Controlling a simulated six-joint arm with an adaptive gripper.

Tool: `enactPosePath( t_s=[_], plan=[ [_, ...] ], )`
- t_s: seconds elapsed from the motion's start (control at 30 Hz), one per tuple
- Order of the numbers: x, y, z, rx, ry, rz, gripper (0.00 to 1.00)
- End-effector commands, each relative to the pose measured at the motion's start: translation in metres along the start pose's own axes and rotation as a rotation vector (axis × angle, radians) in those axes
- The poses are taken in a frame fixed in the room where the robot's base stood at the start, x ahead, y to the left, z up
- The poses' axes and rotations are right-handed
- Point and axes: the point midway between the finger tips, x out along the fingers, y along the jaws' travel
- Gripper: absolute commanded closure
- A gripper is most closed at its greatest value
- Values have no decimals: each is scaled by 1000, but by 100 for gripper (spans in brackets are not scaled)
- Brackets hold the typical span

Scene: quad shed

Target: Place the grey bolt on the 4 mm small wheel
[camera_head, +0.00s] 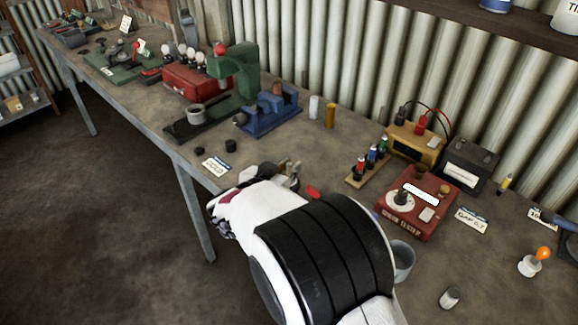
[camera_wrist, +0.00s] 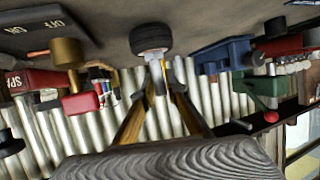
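In the wrist view, a short dark wheel-like piece (camera_wrist: 150,37) with a grey face lies on the bench just beyond my fingertips. My gripper (camera_wrist: 157,82) shows as two brown fingers slanting inward to a narrow pale grey piece. I cannot tell whether that piece is the grey bolt held between them or something behind. In the head view, two small black round pieces (camera_head: 231,146) (camera_head: 214,155) lie on the bench left of my gripper. My white and black arm hides most of the gripper there. No wheel's size can be read.
A blue vise-like block (camera_head: 269,114) and a green press (camera_head: 235,75) stand behind. A white cylinder (camera_head: 314,107) and a yellow one (camera_head: 330,116) stand near the corrugated wall. A red tester (camera_head: 421,215) and grey cup (camera_head: 403,259) are right. A label card (camera_head: 215,167) lies near the front edge.

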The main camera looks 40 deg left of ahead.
Motion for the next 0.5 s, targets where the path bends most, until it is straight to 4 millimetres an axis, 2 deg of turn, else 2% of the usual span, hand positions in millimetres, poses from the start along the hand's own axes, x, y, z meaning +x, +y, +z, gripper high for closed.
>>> enactPosePath(
  t_s=[0.5],
  plan=[
    [-1, 0, -4, 0, 1, -1, 74]
  ],
)
